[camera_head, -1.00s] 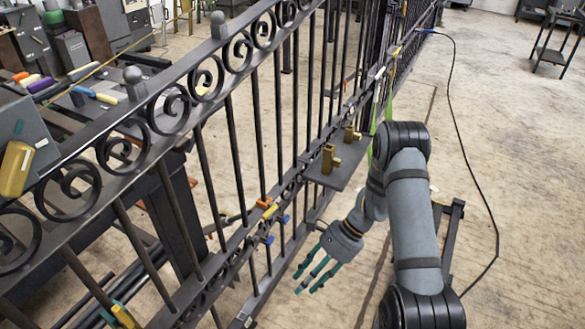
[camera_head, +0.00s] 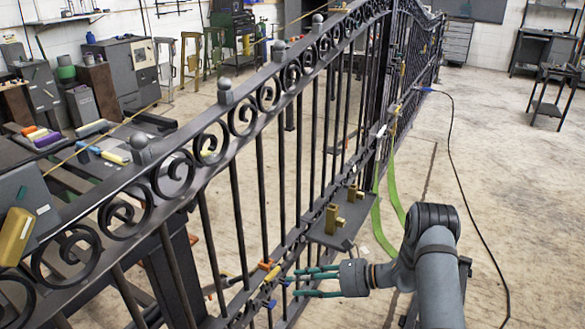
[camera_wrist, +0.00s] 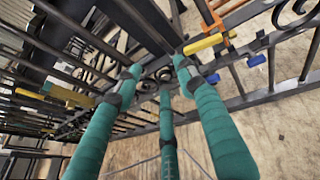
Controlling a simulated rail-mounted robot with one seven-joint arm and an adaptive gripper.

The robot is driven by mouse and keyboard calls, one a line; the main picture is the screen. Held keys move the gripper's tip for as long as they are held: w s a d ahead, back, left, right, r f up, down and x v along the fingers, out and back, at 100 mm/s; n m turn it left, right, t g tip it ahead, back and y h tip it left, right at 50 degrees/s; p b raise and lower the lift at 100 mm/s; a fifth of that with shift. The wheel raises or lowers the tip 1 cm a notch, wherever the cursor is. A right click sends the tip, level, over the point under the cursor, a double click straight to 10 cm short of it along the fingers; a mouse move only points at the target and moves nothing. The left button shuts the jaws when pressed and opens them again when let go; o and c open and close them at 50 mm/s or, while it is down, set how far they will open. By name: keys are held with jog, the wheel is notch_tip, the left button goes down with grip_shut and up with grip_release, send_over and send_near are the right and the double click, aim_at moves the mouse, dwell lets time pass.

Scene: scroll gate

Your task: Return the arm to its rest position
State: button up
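My gripper (camera_head: 292,282) has three teal fingers and points left at the scroll gate's lower rail. In the wrist view the fingers of my gripper (camera_wrist: 160,76) are spread apart with nothing between them, so it is open and empty. The dark iron scroll gate (camera_head: 236,180) runs diagonally across the head view. Its bars and a scroll also show in the wrist view (camera_wrist: 285,90). The gap between fingertips and gate is hard to judge. My forearm stands at the lower right, to the right of the gate.
An orange clamp (camera_head: 266,267) sits on the gate's lower rail, near my fingertips. A small plate (camera_head: 325,232) on the gate bears brass pieces (camera_head: 334,218). A green strap (camera_head: 388,200) hangs near my arm. A dark cable (camera_head: 452,165) lies on open floor at right.

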jog(key=shift+w+d+r+m+t+y, duration=0.15)
jog(key=shift+w+r+m+t, duration=0.3)
jog(key=shift+w+r, duration=0.5)
jog(key=shift+w+d+r+m+t+y, duration=0.1)
jog(key=shift+w+r+m+t+y, duration=0.15)
jog(key=shift+w+r+t, duration=0.55)
jog(key=shift+w+a, duration=0.1)
